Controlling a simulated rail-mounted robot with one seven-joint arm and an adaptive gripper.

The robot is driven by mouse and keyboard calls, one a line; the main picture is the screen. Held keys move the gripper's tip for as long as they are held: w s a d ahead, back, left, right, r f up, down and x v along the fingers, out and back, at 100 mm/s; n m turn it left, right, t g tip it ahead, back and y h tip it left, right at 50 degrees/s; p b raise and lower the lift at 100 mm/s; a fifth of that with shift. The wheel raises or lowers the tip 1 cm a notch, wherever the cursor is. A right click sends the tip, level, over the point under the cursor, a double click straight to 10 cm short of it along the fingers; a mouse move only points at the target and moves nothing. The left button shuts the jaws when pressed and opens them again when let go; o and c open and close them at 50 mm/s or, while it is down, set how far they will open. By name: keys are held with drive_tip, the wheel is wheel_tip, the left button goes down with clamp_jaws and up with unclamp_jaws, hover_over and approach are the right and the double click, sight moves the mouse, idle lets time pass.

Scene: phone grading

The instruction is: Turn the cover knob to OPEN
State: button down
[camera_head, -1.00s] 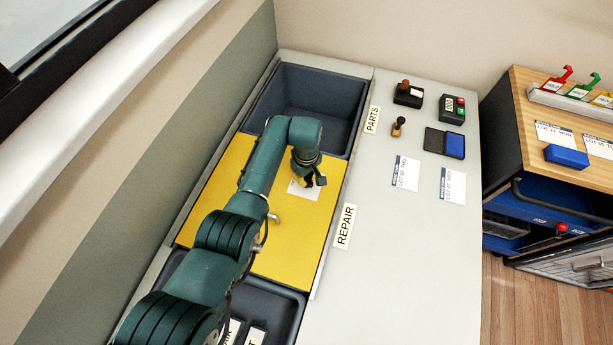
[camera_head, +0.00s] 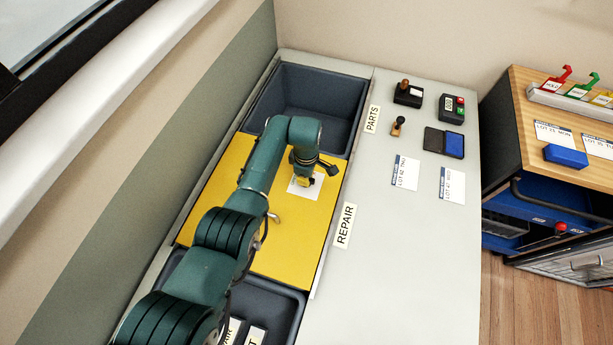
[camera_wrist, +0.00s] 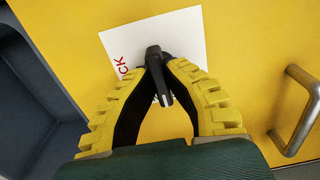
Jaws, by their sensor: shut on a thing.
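The yellow cover (camera_head: 282,240) lies over the middle bin, labelled REPAIR. A white label plate (camera_head: 300,188) lies on it, and in the wrist view the plate (camera_wrist: 194,32) shows red letters ending in CK. The black cover knob (camera_wrist: 153,52) stands on this plate, with a pale mark on its lower end. My gripper (camera_wrist: 157,72) is shut on the knob, with one yellow-ribbed finger on each side. In the head view my gripper (camera_head: 308,180) is over the plate and hides most of the knob. The word OPEN is not visible.
A metal handle (camera_wrist: 298,110) stands on the cover to the right in the wrist view. An open dark bin (camera_head: 308,97) lies beyond the cover, and another (camera_head: 287,304) lies nearer. Stamps, a pad and cards sit on the counter (camera_head: 405,250) at right.

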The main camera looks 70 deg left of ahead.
drive_tip(key=shift+s+f, duration=0.1)
drive_tip(key=shift+f, duration=0.1)
drive_tip(key=c, duration=1.1)
unclamp_jaws()
drive_tip(key=shift+d, duration=0.1)
drive_tip(key=shift+r, duration=0.1)
drive_tip(key=shift+r, duration=0.3)
wheel_tip(320, 180, up, 11)
drive_tip(key=shift+r, duration=0.2)
